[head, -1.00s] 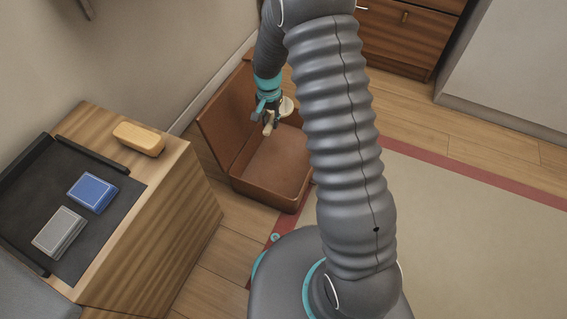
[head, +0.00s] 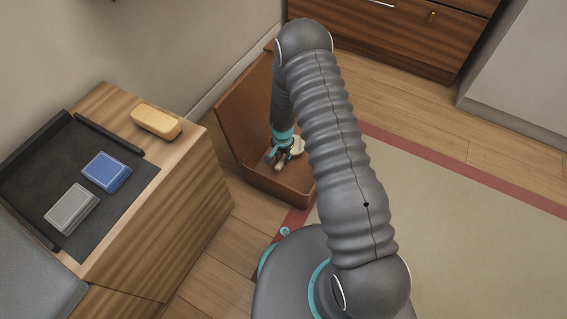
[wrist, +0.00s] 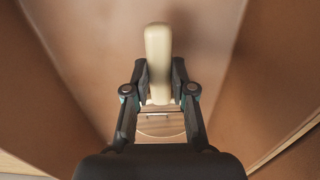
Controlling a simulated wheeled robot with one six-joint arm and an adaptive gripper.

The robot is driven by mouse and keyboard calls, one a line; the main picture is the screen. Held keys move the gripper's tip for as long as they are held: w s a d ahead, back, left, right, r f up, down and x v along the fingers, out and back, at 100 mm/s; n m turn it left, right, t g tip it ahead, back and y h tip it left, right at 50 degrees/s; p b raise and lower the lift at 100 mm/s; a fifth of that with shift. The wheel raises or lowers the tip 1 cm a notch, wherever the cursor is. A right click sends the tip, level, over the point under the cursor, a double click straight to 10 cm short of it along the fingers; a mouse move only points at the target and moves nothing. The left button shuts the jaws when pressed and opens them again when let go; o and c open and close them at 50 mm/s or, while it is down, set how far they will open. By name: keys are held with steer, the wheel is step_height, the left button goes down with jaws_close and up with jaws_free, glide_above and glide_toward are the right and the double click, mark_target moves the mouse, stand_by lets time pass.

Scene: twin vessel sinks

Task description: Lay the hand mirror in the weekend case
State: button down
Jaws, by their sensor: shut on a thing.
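The weekend case (head: 277,191) is an open brown case on the floor, its lid standing up on the left. My gripper (head: 278,159) is low inside the case's opening and shut on the hand mirror (head: 297,146). The mirror is cream, and part of it is hidden by my gripper and arm in the head view. In the wrist view, my gripper (wrist: 160,88) has its fingers on both sides of the mirror's pale handle (wrist: 158,55), with the brown case interior around it. I cannot tell whether the mirror touches the case bottom.
A wooden cabinet (head: 190,210) stands left of the case, with a dark tray (head: 45,165) holding a blue box (head: 106,171) and a grey box (head: 71,208). A yellow-tan block (head: 156,121) lies beside the tray. A wall is behind; a red-edged rug (head: 450,230) lies right.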

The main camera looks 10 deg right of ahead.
steer(key=shift+f, duration=1.85)
steer(key=shift+f+b, duration=0.15)
steer(key=shift+b, duration=0.25)
steer(key=c, duration=1)
jaws_free()
